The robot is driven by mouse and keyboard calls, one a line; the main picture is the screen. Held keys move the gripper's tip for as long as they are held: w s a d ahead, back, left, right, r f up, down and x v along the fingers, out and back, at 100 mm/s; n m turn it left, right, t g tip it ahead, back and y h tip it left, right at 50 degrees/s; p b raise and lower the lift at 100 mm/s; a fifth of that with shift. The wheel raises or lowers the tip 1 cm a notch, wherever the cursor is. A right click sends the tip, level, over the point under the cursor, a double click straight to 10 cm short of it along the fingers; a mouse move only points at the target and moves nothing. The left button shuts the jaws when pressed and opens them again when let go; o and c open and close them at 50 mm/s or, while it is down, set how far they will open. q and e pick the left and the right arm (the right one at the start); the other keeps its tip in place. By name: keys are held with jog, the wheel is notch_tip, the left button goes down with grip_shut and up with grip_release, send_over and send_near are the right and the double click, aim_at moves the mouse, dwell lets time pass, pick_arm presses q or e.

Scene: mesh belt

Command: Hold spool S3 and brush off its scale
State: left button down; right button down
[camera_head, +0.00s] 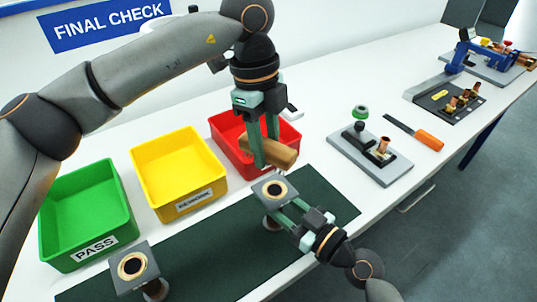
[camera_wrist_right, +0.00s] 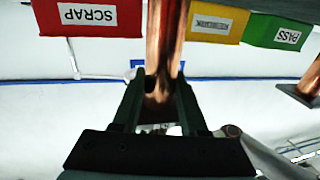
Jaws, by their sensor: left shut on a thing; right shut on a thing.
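A spool (camera_head: 274,190) with a square grey top flange and a copper-coloured ring stands upright on the dark green mat; no label on it is readable. My right gripper (camera_head: 284,213) is shut on this spool from the front right, below the flange. In the right wrist view its copper shaft (camera_wrist_right: 163,45) runs between the fingers. My left gripper (camera_head: 267,147) points down and is shut on a wooden brush (camera_head: 282,152), just above and behind the spool, by the red bin. I cannot tell whether brush and spool touch, and no scale is clear.
A second spool (camera_head: 133,266) stands at the mat's near left. Green PASS (camera_head: 85,205), yellow rework (camera_head: 180,170) and red SCRAP (camera_head: 228,128) bins stand behind the mat (camera_head: 215,262). A grey fixture plate (camera_head: 372,163) and an orange-handled tool (camera_head: 428,140) lie to the right.

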jog(key=shift+c, duration=1.8)
grip_release()
jog(key=v, duration=1.2)
